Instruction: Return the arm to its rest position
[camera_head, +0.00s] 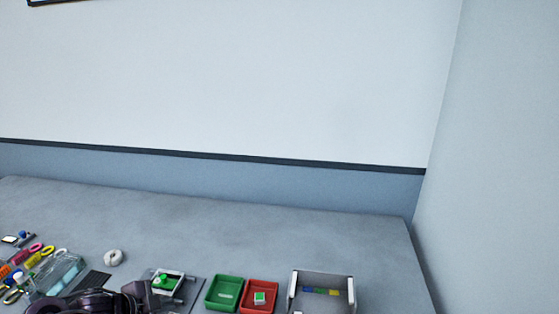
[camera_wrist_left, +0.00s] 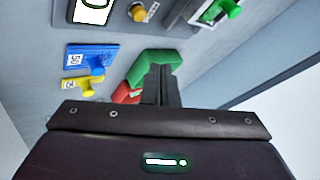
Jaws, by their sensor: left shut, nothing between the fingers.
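My left arm shows dark at the bottom edge of the head view, with its gripper (camera_head: 146,293) low over the grey table (camera_head: 250,230), just left of a small fixture with a green knob (camera_head: 162,282). In the left wrist view the two dark fingers (camera_wrist_left: 160,85) are together, with nothing between them. My right gripper is in neither view.
Right of the gripper stand a green tray (camera_head: 223,293), a red tray (camera_head: 260,296) and a grey open-fronted box (camera_head: 322,292). A white ring (camera_head: 113,257) and colourful tools (camera_head: 40,258) lie left. The table's back is clear; a wall (camera_head: 490,150) borders the right.

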